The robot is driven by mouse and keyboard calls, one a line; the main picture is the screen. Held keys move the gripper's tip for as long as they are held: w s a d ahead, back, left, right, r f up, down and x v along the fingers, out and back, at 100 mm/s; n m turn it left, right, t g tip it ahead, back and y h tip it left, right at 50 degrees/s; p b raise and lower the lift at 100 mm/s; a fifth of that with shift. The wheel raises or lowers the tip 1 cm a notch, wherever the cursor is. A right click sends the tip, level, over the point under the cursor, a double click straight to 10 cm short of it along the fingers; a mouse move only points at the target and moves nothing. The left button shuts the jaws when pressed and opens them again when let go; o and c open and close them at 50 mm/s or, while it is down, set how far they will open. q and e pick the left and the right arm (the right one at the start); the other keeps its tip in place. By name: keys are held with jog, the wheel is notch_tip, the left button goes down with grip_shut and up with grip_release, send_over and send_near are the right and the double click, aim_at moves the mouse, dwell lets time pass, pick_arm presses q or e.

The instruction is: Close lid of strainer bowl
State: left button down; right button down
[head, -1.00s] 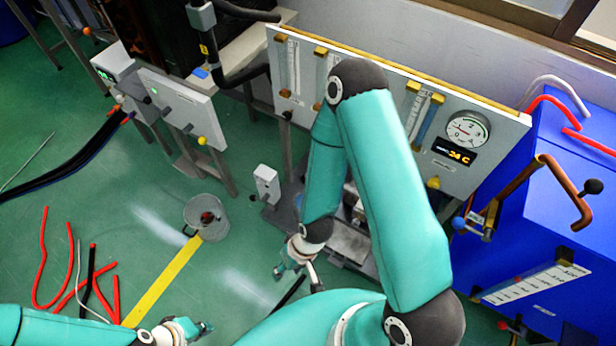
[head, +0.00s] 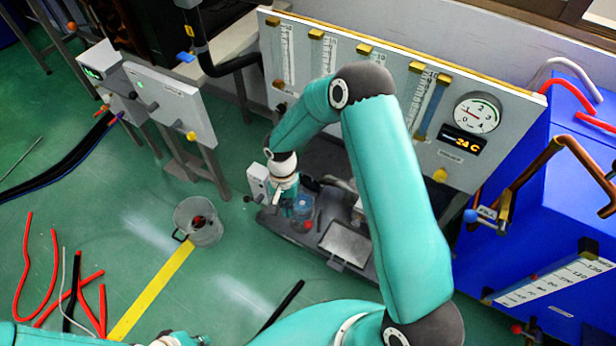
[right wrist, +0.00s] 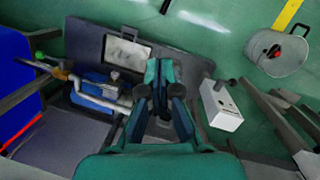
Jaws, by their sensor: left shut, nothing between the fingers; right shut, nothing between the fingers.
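I cannot make out for certain which part is the strainer bowl or its lid. My left gripper (head: 190,340) is shut and empty, partly cut off at the bottom edge.
A white switch box (head: 257,181) stands close to my right gripper. A grey bucket (head: 205,232) stands on the floor at left. The gauge panel (head: 460,165) rises behind, and a blue cabinet (head: 535,200) stands at right.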

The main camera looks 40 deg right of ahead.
jog(key=w+d+f+m+t+h+b, duration=0.2)
jog(key=w+d+m+h+b, duration=0.15)
jog(key=w+d+b, duration=0.95)
jog(key=t+b, duration=0.1)
jog(key=b, duration=0.8)
send_over(307, 178)
jog(key=d, duration=0.1)
jog(key=shift+h, duration=0.35)
jog(key=f, duration=1.2)
jog(key=shift+w+f, duration=0.1)
jog(key=shift+w, duration=0.15)
jog(key=shift+a+f, duration=0.1)
jog(key=shift+a, duration=0.05)
